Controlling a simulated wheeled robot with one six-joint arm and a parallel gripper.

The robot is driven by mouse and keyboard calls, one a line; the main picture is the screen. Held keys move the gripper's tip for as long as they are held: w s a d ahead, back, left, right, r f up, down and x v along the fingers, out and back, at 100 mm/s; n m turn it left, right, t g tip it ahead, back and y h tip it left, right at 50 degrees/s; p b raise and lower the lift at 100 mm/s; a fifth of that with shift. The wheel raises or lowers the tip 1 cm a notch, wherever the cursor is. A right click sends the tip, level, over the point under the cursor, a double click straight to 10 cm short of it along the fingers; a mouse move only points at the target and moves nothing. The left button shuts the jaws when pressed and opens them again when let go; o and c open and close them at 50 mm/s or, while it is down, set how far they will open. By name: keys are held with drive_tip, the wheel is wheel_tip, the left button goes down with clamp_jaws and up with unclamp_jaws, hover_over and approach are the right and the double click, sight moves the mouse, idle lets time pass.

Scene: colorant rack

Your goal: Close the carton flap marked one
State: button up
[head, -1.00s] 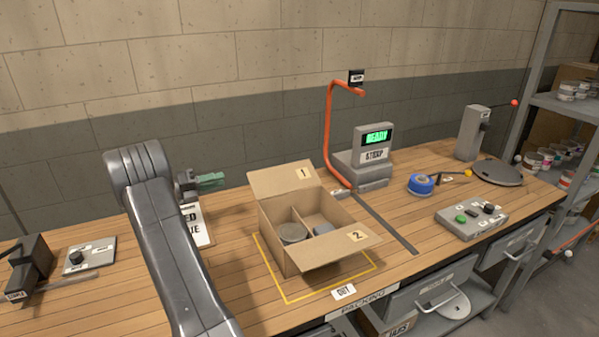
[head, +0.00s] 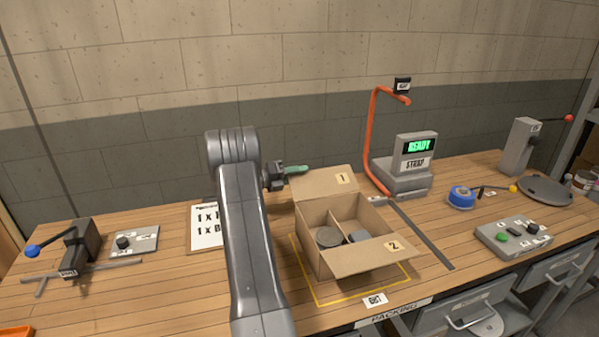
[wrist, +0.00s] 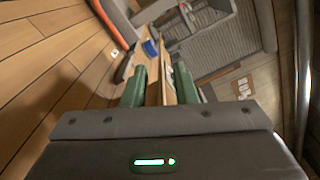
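The open brown carton (head: 312,250) stands on the bench, inside a yellow outline. Its flap marked 1 (head: 318,182) stands up and leans outward at the back. Its flap marked 2 (head: 365,258) sticks out at the front.
A grey device reading READY (head: 405,180) and an orange bent post (head: 372,140) stand right of the carton. A blue tape roll (head: 461,197) and a button box (head: 508,238) are farther right. A printed sheet (head: 205,228) and a clamp-like tool (head: 80,248) lie left.

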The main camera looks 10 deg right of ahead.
drive_tip(key=shift+d, duration=0.2)
clamp_jaws()
idle(1.4)
